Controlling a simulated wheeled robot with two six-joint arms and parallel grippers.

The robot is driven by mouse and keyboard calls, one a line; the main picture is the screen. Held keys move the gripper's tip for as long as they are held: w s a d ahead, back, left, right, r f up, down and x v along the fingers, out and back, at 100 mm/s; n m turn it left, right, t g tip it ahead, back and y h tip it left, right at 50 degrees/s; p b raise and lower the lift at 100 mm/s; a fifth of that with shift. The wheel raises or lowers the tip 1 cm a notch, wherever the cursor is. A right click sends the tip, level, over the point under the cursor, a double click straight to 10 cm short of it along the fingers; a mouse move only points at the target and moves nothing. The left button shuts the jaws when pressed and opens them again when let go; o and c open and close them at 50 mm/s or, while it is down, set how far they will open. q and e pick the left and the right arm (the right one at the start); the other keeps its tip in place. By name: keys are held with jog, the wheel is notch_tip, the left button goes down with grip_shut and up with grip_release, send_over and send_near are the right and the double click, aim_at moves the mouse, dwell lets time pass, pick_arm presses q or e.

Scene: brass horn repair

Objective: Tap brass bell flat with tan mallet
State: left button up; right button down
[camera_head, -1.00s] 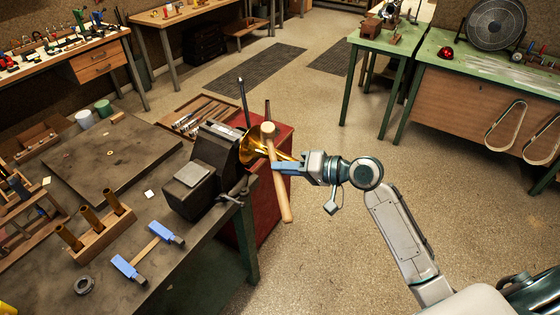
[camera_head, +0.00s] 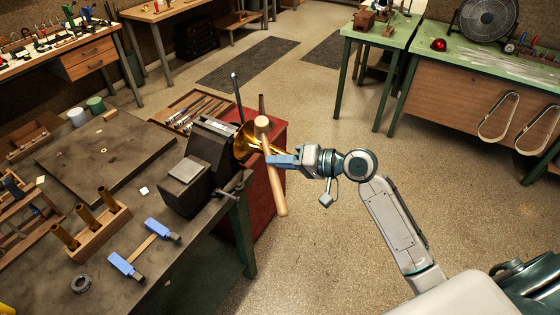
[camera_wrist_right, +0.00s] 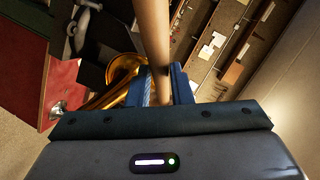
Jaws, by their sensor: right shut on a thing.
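The brass bell (camera_head: 244,143) sits at the dark vise (camera_head: 212,150) on the workbench corner, its flare toward the vise and its tube pointing right. My right gripper (camera_head: 272,160) is shut on the handle of the tan mallet (camera_head: 277,190). The mallet's head (camera_head: 262,124) is up, in front of the bell in this view; I cannot tell whether they touch. In the right wrist view the mallet handle (camera_wrist_right: 153,40) runs between the fingers (camera_wrist_right: 160,88), with the bell (camera_wrist_right: 124,68) just left of it. My left gripper is not in view.
A red cabinet (camera_head: 268,195) stands behind the mallet. Open floor (camera_head: 330,110) lies to the right.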

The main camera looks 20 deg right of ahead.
jog(key=shift+f, duration=0.3)
dwell(1.1)
jog(key=shift+w, duration=0.2)
jog(key=shift+s+f, duration=0.1)
